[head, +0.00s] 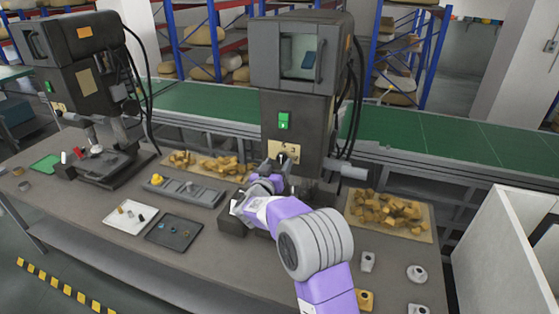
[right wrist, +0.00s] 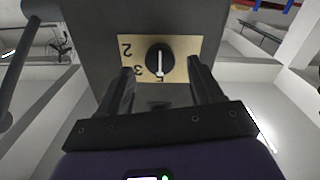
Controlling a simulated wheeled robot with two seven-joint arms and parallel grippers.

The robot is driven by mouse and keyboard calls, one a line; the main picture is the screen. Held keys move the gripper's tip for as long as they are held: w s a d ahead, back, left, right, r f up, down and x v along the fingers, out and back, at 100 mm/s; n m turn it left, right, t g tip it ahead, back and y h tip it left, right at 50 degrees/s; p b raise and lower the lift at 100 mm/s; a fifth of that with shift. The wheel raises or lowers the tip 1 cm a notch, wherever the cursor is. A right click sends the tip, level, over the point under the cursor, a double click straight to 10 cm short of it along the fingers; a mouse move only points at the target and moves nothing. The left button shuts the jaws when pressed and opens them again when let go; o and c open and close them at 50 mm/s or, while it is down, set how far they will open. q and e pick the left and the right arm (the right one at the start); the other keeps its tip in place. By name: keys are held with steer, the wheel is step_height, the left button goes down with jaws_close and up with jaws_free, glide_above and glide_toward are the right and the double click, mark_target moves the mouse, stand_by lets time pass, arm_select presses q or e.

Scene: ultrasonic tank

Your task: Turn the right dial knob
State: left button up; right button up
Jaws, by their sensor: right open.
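The right dial knob (head: 282,158) is a round black knob on a tan numbered plate, on the front of the right machine (head: 297,110). In the right wrist view the knob (right wrist: 160,59) has a white pointer line running nearly vertically, its lower end towards a partly hidden digit. Upside-down digits 2 and 3 show at its left. My right gripper (right wrist: 161,70) is open, one dark finger on each side of the knob with a visible gap to both. Whether the fingertips reach around it in depth is unclear. My left gripper is not in view.
A similar machine (head: 80,85) stands at the left of the bench (head: 75,215). Trays and a grey rack (head: 185,192) lie left of my right arm. Yellowish chunks (head: 388,212) lie on a mat to its right. A grey cylindrical part (head: 345,169) juts from the right machine.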

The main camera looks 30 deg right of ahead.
mark_target(282, 158)
steer(key=shift+x, duration=1.25)
steer(key=c, duration=1.1)
steer(key=shift+o, duration=0.2)
steer(key=m+b, duration=0.3)
steer(key=m, duration=0.1)
steer(key=shift+f, duration=0.15)
steer(key=shift+m+b, duration=1.6)
steer(key=shift+m, duration=0.8)
